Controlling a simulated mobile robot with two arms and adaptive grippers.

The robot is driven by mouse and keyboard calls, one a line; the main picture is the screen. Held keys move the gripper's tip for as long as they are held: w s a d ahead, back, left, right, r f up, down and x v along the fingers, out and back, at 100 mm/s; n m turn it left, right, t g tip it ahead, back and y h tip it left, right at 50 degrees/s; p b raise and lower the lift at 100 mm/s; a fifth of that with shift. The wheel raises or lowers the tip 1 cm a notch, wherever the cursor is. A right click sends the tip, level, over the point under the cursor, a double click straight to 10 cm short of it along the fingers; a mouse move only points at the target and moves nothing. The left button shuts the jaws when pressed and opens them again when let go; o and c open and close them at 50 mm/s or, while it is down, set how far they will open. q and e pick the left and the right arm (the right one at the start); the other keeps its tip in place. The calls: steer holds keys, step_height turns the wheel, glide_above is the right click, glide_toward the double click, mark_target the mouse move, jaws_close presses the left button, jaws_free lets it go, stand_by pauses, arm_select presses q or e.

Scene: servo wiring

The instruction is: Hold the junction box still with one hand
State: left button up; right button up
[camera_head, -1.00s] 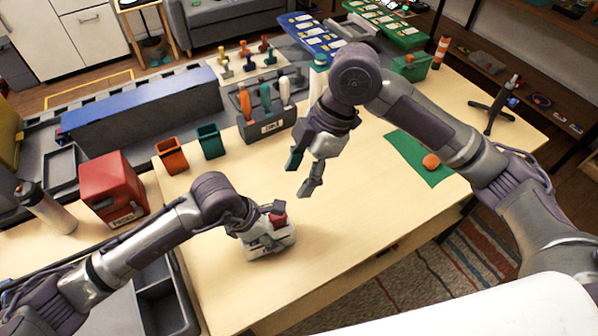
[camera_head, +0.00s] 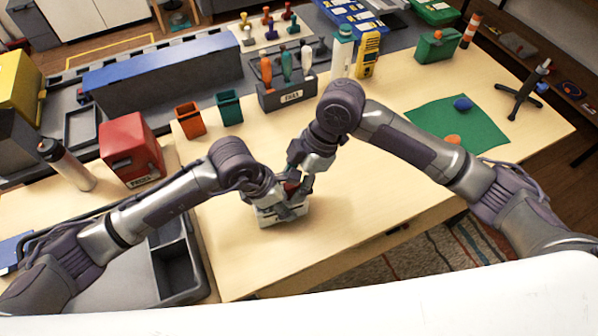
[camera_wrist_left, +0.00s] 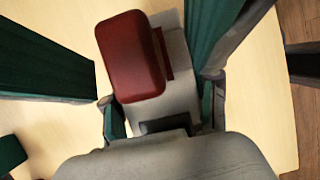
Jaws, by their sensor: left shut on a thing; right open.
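The junction box (camera_head: 267,220), a small pale box, sits on the wooden table near its front edge. A red block-like part (camera_wrist_left: 130,55) is on top of it in the left wrist view, partly hidden by my grippers in the head view. My left gripper (camera_head: 282,205) is shut on the junction box, its green-padded fingers on either side of it in the left wrist view (camera_wrist_left: 160,115). My right gripper (camera_head: 299,178) is open just above the box. Its large green fingers stand either side of the red part, apart from it on the left; contact on the right is unclear.
A tool holder (camera_head: 287,97), an orange bin (camera_head: 189,121) and a teal bin (camera_head: 229,108) stand behind. A red box (camera_head: 131,150) is at left. A green mat (camera_head: 480,128) with a blue and an orange piece lies at right. The table's front right is clear.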

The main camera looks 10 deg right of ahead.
jaws_close()
steer(key=c, duration=0.8)
jaws_free()
jaws_close()
